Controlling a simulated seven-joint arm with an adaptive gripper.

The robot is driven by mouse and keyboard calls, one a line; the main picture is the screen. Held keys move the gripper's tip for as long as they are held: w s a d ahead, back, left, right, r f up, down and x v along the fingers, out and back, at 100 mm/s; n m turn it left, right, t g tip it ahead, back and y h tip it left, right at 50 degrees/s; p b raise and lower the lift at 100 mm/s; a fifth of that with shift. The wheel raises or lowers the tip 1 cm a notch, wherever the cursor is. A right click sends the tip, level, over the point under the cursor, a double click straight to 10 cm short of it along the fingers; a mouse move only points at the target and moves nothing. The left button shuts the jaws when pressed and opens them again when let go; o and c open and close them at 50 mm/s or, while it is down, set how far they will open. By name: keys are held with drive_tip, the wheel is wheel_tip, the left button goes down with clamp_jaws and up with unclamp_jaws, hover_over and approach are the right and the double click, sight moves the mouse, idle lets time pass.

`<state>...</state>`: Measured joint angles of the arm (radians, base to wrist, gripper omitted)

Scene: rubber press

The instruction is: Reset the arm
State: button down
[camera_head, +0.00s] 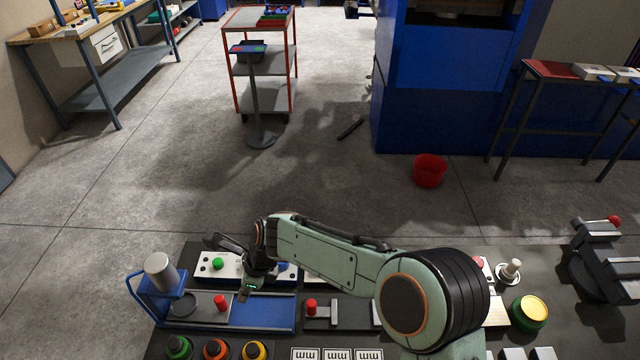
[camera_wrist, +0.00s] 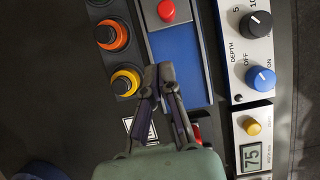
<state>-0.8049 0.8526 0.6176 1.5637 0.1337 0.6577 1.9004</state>
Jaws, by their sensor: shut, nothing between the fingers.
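My pale green arm reaches left across the dark control table (camera_head: 345,344). My gripper (camera_head: 243,294) points down above the blue sliding plate (camera_head: 265,312), right of the red knob (camera_head: 221,303). In the wrist view my gripper (camera_wrist: 158,72) has its fingertips together with nothing between them. They show over the near end of the blue plate (camera_wrist: 178,58), beside the yellow knob (camera_wrist: 126,82). Whether the fingertips touch the plate cannot be told. The arm hides part of the table's middle.
A blue fixture with a metal cylinder (camera_head: 160,270) stands left of my gripper. A white panel with a green knob (camera_head: 217,263) lies behind it. Green, orange and yellow buttons line the near edge. A clamp (camera_head: 595,245) is at right. Open floor lies beyond, with a red bucket (camera_head: 429,171).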

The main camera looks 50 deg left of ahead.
drive_tip(key=shift+w, duration=0.1)
drive_tip(key=w+d+r+m+t+y, duration=0.1)
drive_tip(key=w+d+r+t, duration=0.15)
drive_tip(key=w+r, duration=0.4)
drive_tip(key=w+d+r+m+t, duration=0.2)
drive_tip(key=w+d+r, duration=0.2)
drive_tip(key=w, duration=0.5)
drive_tip(key=w+d+r+m+t, duration=0.1)
drive_tip(key=w+d+r, duration=0.2)
drive_tip(key=d, duration=0.3)
drive_tip(key=w+d+r+t, duration=0.1)
drive_tip(key=w+d+r, duration=0.15)
drive_tip(key=d, duration=0.25)
drive_tip(key=d+r+t+h, duration=0.1)
drive_tip(key=d+r+h, duration=0.25)
drive_tip(key=d, duration=1.05)
drive_tip(key=s+d+n, duration=0.2)
drive_tip(key=s+d, duration=0.6)
drive_tip(key=d, duration=0.3)
drive_tip(key=s+d+f+n+g, duration=0.2)
drive_tip(key=s+f+n+g, duration=0.2)
drive_tip(key=s+n, duration=0.7)
drive_tip(key=shift+s+f+n, duration=0.25)
drive_tip(key=shift+f+n, duration=0.35)
drive_tip(key=shift+f, duration=0.25)
